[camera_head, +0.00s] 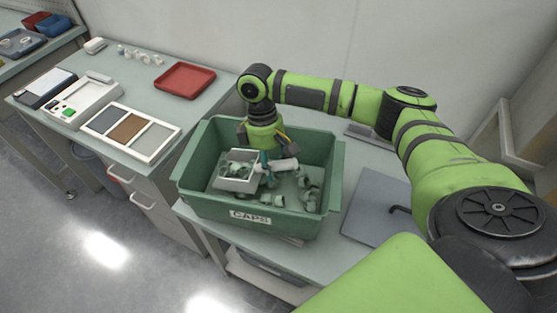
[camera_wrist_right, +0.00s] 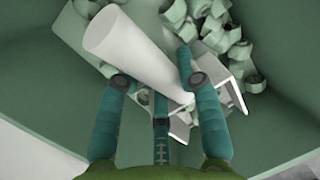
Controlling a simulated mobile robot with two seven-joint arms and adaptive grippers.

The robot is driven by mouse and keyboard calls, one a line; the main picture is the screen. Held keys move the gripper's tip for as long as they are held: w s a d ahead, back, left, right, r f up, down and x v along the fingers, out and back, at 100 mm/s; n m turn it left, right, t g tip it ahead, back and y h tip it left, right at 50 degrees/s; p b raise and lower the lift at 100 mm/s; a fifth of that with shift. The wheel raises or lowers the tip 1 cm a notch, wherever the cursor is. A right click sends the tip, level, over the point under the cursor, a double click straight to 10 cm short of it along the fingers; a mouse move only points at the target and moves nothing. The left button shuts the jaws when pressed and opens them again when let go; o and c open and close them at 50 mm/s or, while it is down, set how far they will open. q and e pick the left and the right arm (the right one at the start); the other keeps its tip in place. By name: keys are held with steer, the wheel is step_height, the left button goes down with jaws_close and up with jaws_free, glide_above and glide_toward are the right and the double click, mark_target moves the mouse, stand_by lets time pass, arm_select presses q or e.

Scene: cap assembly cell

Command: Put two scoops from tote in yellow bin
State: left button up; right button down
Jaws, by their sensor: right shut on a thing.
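A green tote (camera_head: 200,188) labelled CAPS stands on the bench in the middle of the head view. Pale green caps (camera_head: 312,190) lie inside it, and they also show in the wrist view (camera_wrist_right: 228,50). My right gripper (camera_head: 266,163) reaches down into the tote and is shut on a white scoop (camera_head: 236,184). The scoop's handle (camera_wrist_right: 130,48) passes between the teal fingers (camera_wrist_right: 158,98). Its pan is to the left of the gripper in the head view, with caps showing in it. The pan is partly hidden in the wrist view. No yellow bin is seen. My left gripper is out of view.
The tote walls surround the gripper. A grey panel (camera_head: 372,205) lies right of the tote. On the left bench are a red tray (camera_head: 185,80), a three-section white tray (camera_head: 168,148), a scale-like device (camera_head: 82,100) and small white pieces (camera_head: 140,55).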

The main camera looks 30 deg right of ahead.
steer(key=r+p, duration=0.1)
steer(key=p, duration=0.1)
steer(key=s+d+r+t+y+p, duration=0.1)
steer(key=p, duration=0.2)
steer(key=shift+s+d+r+t+p, duration=0.1)
steer(key=shift+s+r+t+p, duration=0.1)
steer(key=shift+t+p, duration=0.1)
steer(key=shift+t+y, duration=0.5)
steer(key=shift+y, duration=0.1)
steer(key=p+v, duration=0.3)
steer(key=s+p+v, duration=0.1)
steer(key=p+v, duration=0.2)
steer(key=p, duration=0.1)
steer(key=shift+s, duration=0.1)
steer(key=shift+s+d+r+p, duration=0.15)
steer(key=shift+s+r+p, duration=0.1)
steer(key=shift+r+p, duration=0.25)
steer(key=shift+s+d+r+p, duration=0.15)
steer(key=shift+s+r+p, duration=0.05)
steer(key=shift+r+p, duration=0.3)
steer(key=r, duration=0.1)
steer(key=s+d+r, duration=0.1)
steer(key=shift+s+d+r, duration=0.2)
steer(key=shift+s+r, duration=0.05)
steer(key=shift+r, duration=0.15)
steer(key=shift+s+d+r, duration=0.2)
steer(key=shift+s+r, duration=0.1)
steer(key=shift+r, duration=0.35)
